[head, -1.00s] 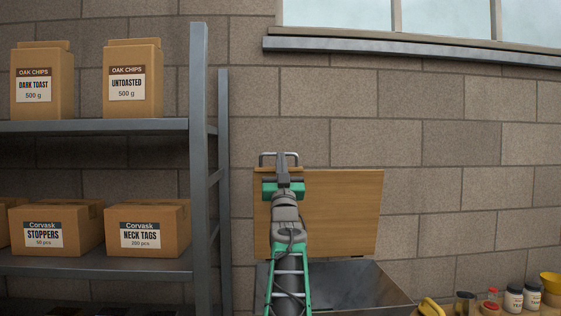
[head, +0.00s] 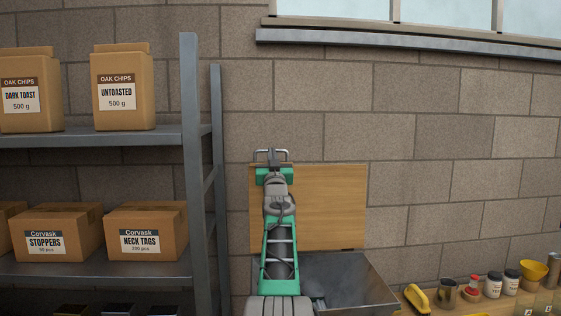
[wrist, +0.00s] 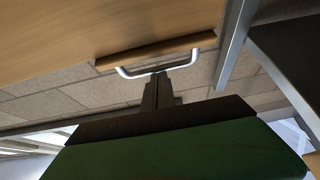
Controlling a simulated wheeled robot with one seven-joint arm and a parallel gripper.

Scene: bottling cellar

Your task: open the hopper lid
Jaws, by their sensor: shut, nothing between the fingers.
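The hopper lid (head: 325,205) is a wooden panel standing raised at the back of the grey metal hopper (head: 355,277), close to the brick wall. The hopper's mouth is uncovered, partly hidden by my arm. A metal bar handle (head: 271,151) is at the lid's top left edge. In the wrist view the lid (wrist: 70,35) fills the upper left and its pale handle (wrist: 205,75) crosses in front of my fingers. My gripper (wrist: 157,76) is shut and empty, its tips at the handle's bar; I cannot tell if they touch it. It also shows in the head view (head: 272,157).
A metal shelf unit (head: 190,160) with cartons stands close on the left. To the right of the hopper, a bench holds a yellow-handled item (head: 417,298), a metal mug (head: 446,292), jars (head: 494,284) and a yellow funnel (head: 533,272). A window sill (head: 400,45) is above.

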